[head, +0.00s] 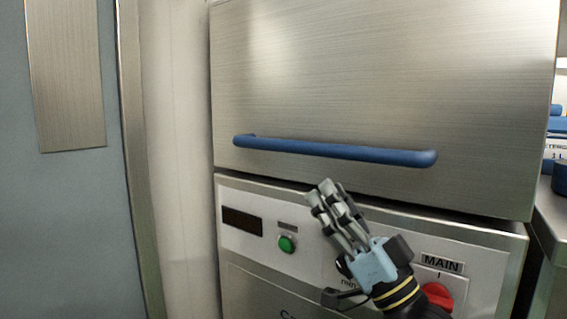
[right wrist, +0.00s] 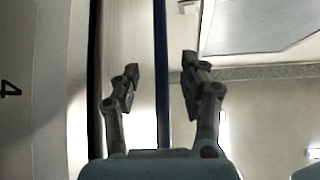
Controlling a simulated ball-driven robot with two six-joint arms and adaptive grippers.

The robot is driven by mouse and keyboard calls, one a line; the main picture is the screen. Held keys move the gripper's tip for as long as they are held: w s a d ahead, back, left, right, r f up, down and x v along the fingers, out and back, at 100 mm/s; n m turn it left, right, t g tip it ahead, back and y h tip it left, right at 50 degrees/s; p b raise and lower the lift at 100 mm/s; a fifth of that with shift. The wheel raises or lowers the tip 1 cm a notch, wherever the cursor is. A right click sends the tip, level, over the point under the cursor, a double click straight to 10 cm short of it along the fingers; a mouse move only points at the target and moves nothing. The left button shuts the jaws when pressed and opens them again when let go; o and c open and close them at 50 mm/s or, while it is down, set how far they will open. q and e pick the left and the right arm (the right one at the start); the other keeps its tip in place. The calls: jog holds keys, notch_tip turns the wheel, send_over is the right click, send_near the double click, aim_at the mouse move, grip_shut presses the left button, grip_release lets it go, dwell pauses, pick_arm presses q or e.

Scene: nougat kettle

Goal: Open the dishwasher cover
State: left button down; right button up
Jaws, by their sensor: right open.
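The dishwasher cover (head: 370,75) is a large brushed-steel panel in the head view, and it looks closed, low over the control panel. Its long blue handle (head: 335,151) runs across its lower part. My right gripper (head: 324,189) is open and empty, in front of the control panel, with its fingertips just below the handle in the picture. In the right wrist view, a dark blue bar (right wrist: 161,70) that looks like the handle shows between the open fingers (right wrist: 160,78). I cannot tell the depth between fingers and handle. My left gripper is not in view.
The control panel (head: 258,192) below the cover has a green button (head: 287,244), a dark display (head: 242,221) and a red MAIN switch (head: 438,296) by my right wrist. A grey door (head: 70,220) stands at left. A steel counter with blue items (head: 560,178) is at right.

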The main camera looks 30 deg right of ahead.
aim_at(299, 147)
jog(key=x, duration=1)
jog(key=shift+w+r, duration=0.1)
jog(key=shift+r, duration=0.05)
grip_shut()
